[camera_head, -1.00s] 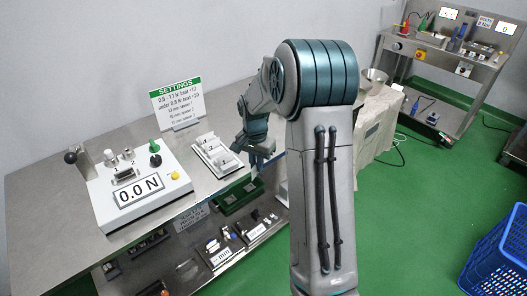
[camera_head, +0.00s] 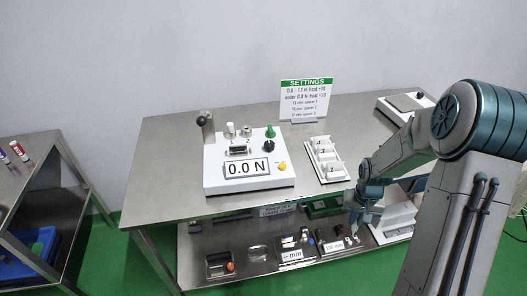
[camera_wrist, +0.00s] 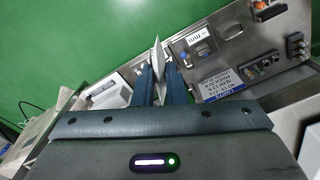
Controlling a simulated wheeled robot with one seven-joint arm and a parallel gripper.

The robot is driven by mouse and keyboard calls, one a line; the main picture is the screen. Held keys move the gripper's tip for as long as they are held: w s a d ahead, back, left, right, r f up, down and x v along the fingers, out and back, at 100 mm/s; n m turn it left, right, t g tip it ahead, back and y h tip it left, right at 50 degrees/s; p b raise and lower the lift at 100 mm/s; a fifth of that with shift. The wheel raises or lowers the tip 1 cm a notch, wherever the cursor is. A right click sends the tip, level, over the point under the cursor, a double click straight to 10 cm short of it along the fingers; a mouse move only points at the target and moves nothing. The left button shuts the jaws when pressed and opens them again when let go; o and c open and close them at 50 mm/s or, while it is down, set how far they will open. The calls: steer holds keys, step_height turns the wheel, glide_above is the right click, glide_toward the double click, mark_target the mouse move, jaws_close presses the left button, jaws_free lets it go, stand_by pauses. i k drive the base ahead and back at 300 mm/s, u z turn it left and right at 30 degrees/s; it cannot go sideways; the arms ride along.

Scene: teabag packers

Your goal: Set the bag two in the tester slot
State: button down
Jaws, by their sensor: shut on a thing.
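The tester is a white box (camera_head: 213,174) on the steel table, with a display reading 0.0 N. A dark slot-like fitting (camera_head: 238,150) sits on its top, between small knobs. My gripper (camera_head: 360,222) hangs off the table's front edge, to the right of and lower in the picture than the tester. In the wrist view my gripper (camera_wrist: 161,78) is shut on a thin, pale, flat bag (camera_wrist: 158,54), which stands edge-on between the fingers. I cannot read a number on it. In the head view the bag is too small to make out.
A white rack (camera_head: 325,172) with upright dividers stands right of the tester. A green-topped settings sign (camera_head: 306,100) is behind it. The lower shelf (camera_head: 262,281) holds several devices. Another bench (camera_head: 78,172) stands at the left. The table's front left is clear.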

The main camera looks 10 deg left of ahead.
mark_target(239, 154)
steer(key=z, duration=1.3)
steer(key=k, duration=1.4)
steer(key=u, duration=1.85)
steer(key=i, duration=0.5)
steer(key=z, duration=0.1)
